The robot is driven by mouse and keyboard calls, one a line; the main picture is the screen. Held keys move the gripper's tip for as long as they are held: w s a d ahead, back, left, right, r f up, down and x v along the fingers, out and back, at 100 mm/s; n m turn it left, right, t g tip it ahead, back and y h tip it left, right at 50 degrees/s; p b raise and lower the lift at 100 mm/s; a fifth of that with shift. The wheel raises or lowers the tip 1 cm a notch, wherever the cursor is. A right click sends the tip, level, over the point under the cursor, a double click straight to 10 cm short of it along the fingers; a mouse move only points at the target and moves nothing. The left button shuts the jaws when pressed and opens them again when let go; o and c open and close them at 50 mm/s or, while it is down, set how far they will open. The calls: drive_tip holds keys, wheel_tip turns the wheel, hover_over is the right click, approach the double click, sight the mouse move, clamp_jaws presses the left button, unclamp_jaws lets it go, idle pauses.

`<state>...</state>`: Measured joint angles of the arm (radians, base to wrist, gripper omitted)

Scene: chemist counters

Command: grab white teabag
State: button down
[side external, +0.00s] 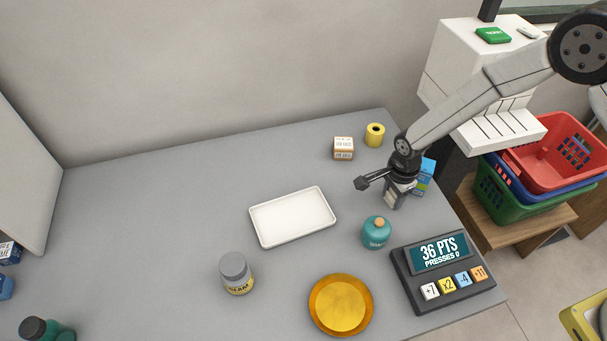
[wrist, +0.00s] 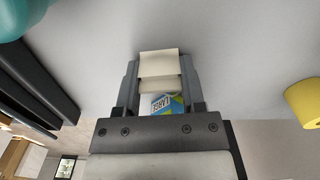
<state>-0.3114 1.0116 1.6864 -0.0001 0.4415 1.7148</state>
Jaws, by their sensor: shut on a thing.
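The white teabag (wrist: 160,64) is a pale, cream-white flat piece between the two fingers in the wrist view. My gripper (wrist: 160,80) is shut on it, one finger on each side. In the side external view my gripper (side external: 391,194) points down near the right part of the grey counter, and the pale teabag (side external: 390,200) shows only as a small patch at the fingertips. I cannot tell whether it touches the counter.
A blue and green box (side external: 426,176) stands just behind my gripper. A teal jar (side external: 376,233) is close in front. A white tray (side external: 292,217) lies left, with free counter between. A yellow roll (side external: 375,135), small carton (side external: 343,148) and points display (side external: 443,270) stand nearby.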

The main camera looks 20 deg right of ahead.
drive_tip(key=shift+r, duration=0.15)
drive_tip(key=shift+r, duration=0.8)
drive_tip(key=s+d+r, duration=0.3)
drive_tip(key=s+r, duration=0.8)
drive_tip(key=s, duration=0.2)
drive_tip(key=shift+s+d, duration=0.25)
drive_tip(key=shift+s, duration=0.05)
